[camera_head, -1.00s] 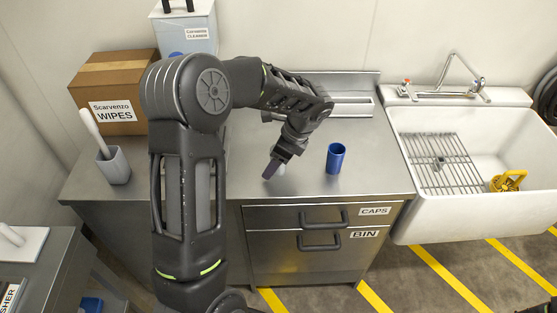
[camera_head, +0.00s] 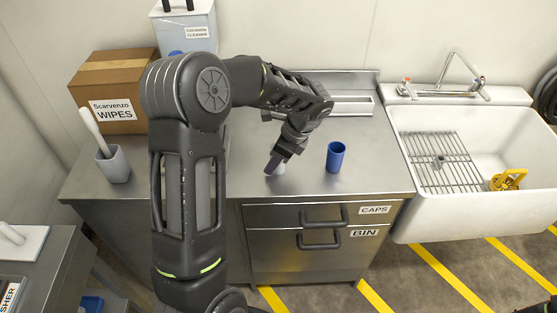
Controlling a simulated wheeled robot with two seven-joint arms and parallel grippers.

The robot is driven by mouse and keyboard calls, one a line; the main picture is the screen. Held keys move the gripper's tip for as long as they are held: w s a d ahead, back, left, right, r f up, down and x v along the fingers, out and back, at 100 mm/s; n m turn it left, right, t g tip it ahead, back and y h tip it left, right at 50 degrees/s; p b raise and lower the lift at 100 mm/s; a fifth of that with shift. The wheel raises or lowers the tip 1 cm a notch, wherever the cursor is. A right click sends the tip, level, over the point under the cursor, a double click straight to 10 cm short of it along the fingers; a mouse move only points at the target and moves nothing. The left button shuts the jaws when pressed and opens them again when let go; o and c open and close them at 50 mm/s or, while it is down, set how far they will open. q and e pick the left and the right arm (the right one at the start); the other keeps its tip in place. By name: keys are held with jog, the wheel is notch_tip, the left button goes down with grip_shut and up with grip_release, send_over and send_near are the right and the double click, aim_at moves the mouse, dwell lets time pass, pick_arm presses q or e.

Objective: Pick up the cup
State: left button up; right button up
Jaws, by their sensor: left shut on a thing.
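My left gripper (camera_head: 275,165) points down over the steel counter, left of the blue cup. It is shut on a small pale object (camera_head: 280,169), mostly hidden by the fingers, so I cannot tell its full shape or whether it touches the counter. The blue cup (camera_head: 335,158) stands upright on the counter, apart from the gripper. My right gripper is not in view.
The steel counter (camera_head: 375,180) is clear around the blue cup. A wipes box (camera_head: 112,75), a grey holder with a white-handled brush (camera_head: 115,165) and a cleaner container (camera_head: 185,35) stand left. A white sink (camera_head: 440,220) with a rack adjoins the right.

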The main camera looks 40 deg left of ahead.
pick_arm(q)
grip_shut()
notch_tip(320, 180, up, 10)
jog(key=shift+b, duration=0.3)
dwell(0.4)
